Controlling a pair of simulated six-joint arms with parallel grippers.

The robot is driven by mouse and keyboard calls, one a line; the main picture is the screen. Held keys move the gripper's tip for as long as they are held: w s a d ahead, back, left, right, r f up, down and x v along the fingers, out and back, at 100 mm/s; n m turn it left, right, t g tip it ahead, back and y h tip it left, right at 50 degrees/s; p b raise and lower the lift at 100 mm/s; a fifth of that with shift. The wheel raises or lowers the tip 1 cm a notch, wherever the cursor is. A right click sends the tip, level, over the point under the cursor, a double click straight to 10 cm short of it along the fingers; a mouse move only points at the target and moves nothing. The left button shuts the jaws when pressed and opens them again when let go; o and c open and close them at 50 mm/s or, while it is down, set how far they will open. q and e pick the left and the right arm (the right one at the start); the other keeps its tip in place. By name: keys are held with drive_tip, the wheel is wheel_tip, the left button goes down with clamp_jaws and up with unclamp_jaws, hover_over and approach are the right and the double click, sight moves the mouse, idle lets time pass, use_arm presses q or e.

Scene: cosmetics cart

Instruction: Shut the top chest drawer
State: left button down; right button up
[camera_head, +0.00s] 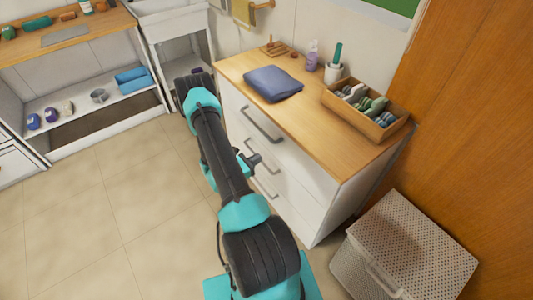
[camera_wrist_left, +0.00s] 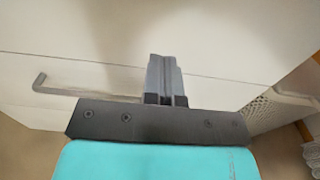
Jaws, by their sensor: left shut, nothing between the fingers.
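The white chest (camera_head: 300,172) stands against the wall with a wooden top. Its top drawer (camera_head: 288,138) has a grey bar handle (camera_head: 262,125). The top drawer looks nearly flush with the chest, but I cannot tell whether a small gap remains. My left gripper (camera_head: 255,158) is in front of the chest, below the top handle and near a lower handle. In the left wrist view its fingers (camera_wrist_left: 164,72) are shut and empty, pointing at a white drawer front (camera_wrist_left: 225,65). A grey handle (camera_wrist_left: 80,91) shows to their left. Contact is unclear. My right gripper is out of view.
On the chest top are a folded blue cloth (camera_head: 273,83), a wooden box with rolled items (camera_head: 387,122), a white cup (camera_head: 333,72) and a purple bottle (camera_head: 312,55). A woven hamper (camera_head: 415,235) stands at right. The tiled floor at left is clear.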

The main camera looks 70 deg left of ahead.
use_arm(q)
drive_tip(key=v, duration=0.4)
idle(0.4)
